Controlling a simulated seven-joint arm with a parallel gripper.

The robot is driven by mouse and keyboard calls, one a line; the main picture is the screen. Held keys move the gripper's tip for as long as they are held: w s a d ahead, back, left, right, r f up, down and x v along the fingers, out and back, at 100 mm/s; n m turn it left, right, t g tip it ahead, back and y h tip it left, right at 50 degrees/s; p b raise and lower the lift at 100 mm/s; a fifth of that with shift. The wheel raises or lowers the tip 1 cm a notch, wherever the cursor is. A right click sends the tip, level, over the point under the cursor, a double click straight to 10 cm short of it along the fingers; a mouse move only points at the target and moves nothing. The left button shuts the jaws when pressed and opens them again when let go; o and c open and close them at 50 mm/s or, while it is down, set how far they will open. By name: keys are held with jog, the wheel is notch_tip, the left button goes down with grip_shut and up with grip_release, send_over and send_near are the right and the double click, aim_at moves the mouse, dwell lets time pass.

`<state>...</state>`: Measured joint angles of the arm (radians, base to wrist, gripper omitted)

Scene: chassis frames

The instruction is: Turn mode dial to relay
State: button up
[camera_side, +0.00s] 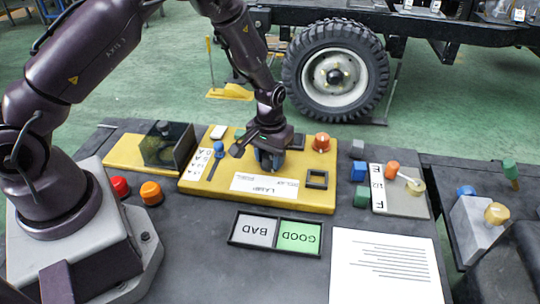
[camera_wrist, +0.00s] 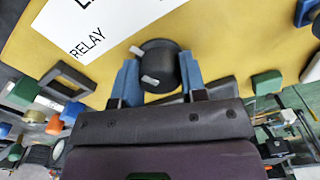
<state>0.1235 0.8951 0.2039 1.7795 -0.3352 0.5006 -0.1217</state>
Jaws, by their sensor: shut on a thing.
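The mode dial (camera_wrist: 166,62) is a black round knob on a yellow panel (camera_side: 200,187). In the wrist view, one white mark is at its left edge and another is low on its side. My gripper (camera_wrist: 158,60) is shut on the dial, with a blue finger on each side of it. In the side view my gripper (camera_side: 269,160) is down at the panel and hides the dial. A white label (camera_side: 264,184) with LAMP and RELAY printed on it lies beside the dial.
The panel also carries an orange button (camera_side: 321,142), a black square frame (camera_side: 317,180) and a blue-knobbed slider (camera_side: 219,150). A BAD/GOOD tray (camera_side: 276,233) and a paper sheet (camera_side: 385,268) lie in front.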

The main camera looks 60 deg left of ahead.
aim_at(270, 155)
jog(key=shift+n, duration=2)
jog(key=o, duration=0.9)
jog(key=shift+r, duration=0.1)
notch_tip(270, 155, up, 13)
jog(key=shift+f, duration=0.1)
